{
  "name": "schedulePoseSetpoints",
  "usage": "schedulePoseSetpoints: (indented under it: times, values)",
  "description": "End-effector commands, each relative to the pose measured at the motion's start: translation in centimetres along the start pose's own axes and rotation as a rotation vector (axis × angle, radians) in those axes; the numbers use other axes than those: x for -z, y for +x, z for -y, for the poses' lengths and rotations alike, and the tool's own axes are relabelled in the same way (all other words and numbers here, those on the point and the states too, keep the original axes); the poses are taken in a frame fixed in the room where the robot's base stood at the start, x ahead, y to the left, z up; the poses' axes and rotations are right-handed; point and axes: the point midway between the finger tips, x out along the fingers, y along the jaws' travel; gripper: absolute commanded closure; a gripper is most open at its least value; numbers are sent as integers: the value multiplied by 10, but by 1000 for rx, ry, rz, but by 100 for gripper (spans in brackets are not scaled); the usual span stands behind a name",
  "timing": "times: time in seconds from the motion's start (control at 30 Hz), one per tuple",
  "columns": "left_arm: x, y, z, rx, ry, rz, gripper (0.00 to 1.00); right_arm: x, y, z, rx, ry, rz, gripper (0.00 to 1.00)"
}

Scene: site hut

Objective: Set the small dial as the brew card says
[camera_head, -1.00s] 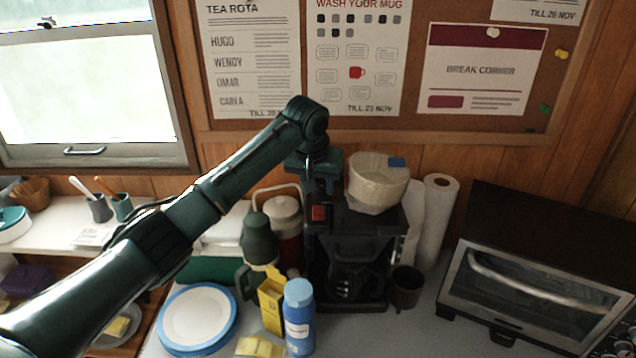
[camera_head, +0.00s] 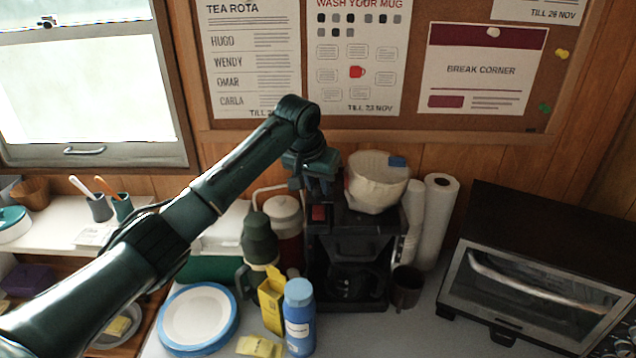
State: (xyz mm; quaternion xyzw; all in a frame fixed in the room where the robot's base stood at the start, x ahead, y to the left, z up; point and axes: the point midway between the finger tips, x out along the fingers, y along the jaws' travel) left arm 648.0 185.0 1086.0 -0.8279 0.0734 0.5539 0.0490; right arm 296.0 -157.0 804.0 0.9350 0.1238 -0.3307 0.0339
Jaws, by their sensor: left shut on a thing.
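The black coffee maker (camera_head: 350,250) stands on the counter below the pinboard, with a red switch (camera_head: 319,213) at its upper left front. My left gripper (camera_head: 318,187) points down at the machine's upper left, just above the red switch. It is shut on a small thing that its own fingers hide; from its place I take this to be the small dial. The dial's face and marks cannot be seen. No sheet can be read as the brew card from here. My right gripper is not in view.
A green flask (camera_head: 258,240), yellow box (camera_head: 272,300) and blue bottle (camera_head: 299,318) stand close at left. Paper rolls (camera_head: 437,222), a dark cup (camera_head: 406,287) and a toaster oven (camera_head: 540,270) are at right.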

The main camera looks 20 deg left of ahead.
Motion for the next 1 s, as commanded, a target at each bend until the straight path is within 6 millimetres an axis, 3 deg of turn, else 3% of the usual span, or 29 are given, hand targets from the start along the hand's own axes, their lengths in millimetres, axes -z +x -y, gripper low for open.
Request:
schedulePoseSetpoints:
  times: [0.6,1.0]
  values:
    - [2,-1,4,-218,519,-3,99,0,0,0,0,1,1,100]
    - [3,-1,4,-308,743,-4,99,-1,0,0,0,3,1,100]
